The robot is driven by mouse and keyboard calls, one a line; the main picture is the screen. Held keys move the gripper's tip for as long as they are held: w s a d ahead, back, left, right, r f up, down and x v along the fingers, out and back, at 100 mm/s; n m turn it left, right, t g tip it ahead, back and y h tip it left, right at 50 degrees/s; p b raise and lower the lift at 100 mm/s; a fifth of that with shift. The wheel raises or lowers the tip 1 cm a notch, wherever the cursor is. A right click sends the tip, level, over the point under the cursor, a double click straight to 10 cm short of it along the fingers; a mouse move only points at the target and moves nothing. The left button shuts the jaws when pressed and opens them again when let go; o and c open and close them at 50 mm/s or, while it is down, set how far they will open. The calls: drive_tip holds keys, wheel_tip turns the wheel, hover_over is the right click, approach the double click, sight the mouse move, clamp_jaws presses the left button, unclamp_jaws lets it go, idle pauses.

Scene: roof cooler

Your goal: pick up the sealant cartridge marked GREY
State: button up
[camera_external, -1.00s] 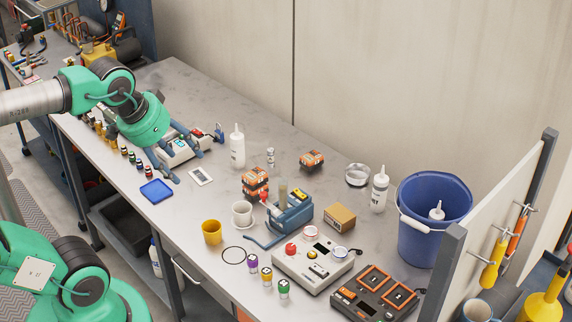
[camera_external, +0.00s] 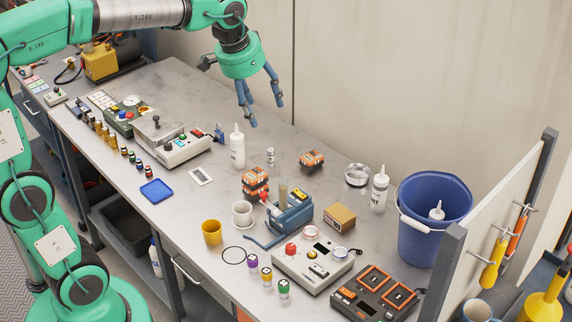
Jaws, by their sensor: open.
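Three white nozzle-topped cartridges are in view, and their markings are too small to read, so I cannot tell which is marked GREY. One cartridge (camera_external: 237,150) stands upright near the middle of the bench. A second cartridge (camera_external: 380,190) stands upright further right, beside the blue bucket. A third cartridge (camera_external: 436,212) is inside the blue bucket (camera_external: 428,240), with only its upper part showing. My gripper (camera_external: 264,108) is open and empty, its fingers pointing down, in the air above and behind the first cartridge, apart from it.
Left of the first cartridge is a grey device with buttons (camera_external: 183,151). Orange-and-black block stacks (camera_external: 255,184), a blue vise-like tool (camera_external: 292,215), a cardboard box (camera_external: 340,217) and a glass dish (camera_external: 357,174) crowd the middle and right. The bench's back strip is fairly clear.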

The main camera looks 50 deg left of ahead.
drive_tip(key=w+d+f+g, duration=0.1)
drive_tip(key=w+d+f, duration=0.15)
drive_tip(key=w, duration=1.05)
drive_tip(key=m+g+p, duration=0.1)
drive_tip(key=m+g, duration=0.1)
drive_tip(key=g, duration=0.1)
hover_over(382, 177)
drive_tip(key=f, duration=2.7)
drive_tip(key=shift+w+a, duration=0.25)
drive_tip(key=shift+w+f, duration=0.1)
drive_tip(key=shift+f, duration=0.2)
drive_tip(key=shift+f+b, duration=0.4)
drive_tip(key=shift+f, duration=3.9)
